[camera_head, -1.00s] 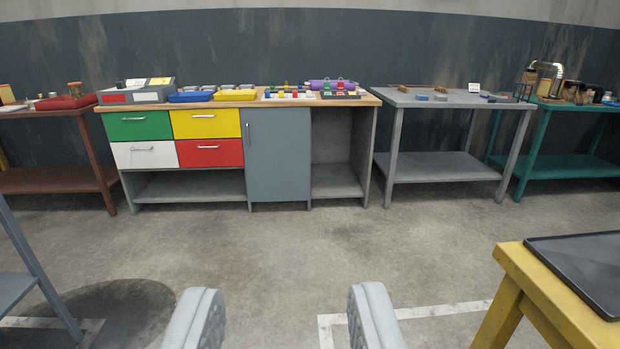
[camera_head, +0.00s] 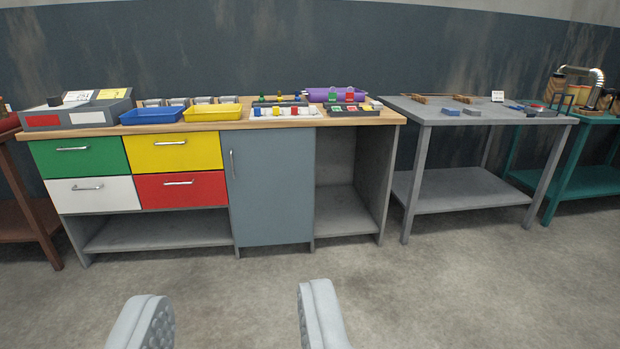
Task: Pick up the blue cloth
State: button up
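I cannot make out a blue cloth for certain in this view. Small blue items (camera_head: 522,109) lie on the grey metal table at the right, too small to identify. My gripper (camera_head: 230,315) is at the bottom of the view, its two grey fingers wide apart. Nothing shows between them but bare floor. It is well short of the workbench and the tables.
A workbench (camera_head: 270,170) with coloured drawers stands ahead, carrying a blue tray (camera_head: 151,116), a yellow tray (camera_head: 213,114), a purple roll (camera_head: 335,94) and small parts. A grey table (camera_head: 455,118) and a teal table (camera_head: 590,119) stand right. The floor between is clear.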

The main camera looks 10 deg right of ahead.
aim_at(451, 111)
jog(key=i+z, duration=0.25)
jog(key=i, duration=0.3)
jog(key=i+z, duration=0.2)
jog(key=i, duration=0.35)
jog(key=i+j+z, duration=0.25)
jog(key=i, duration=0.3)
jog(key=i+l+z, duration=0.2)
jog(key=i+z, duration=0.2)
jog(key=i, duration=0.65)
jog(key=i+j+z, duration=0.1)
jog(key=i+z, duration=0.25)
jog(key=i, duration=0.65)
jog(key=i+u, duration=0.1)
jog(key=i, duration=0.45)
jog(key=i+l+u, duration=0.15)
jog(key=i, duration=0.35)
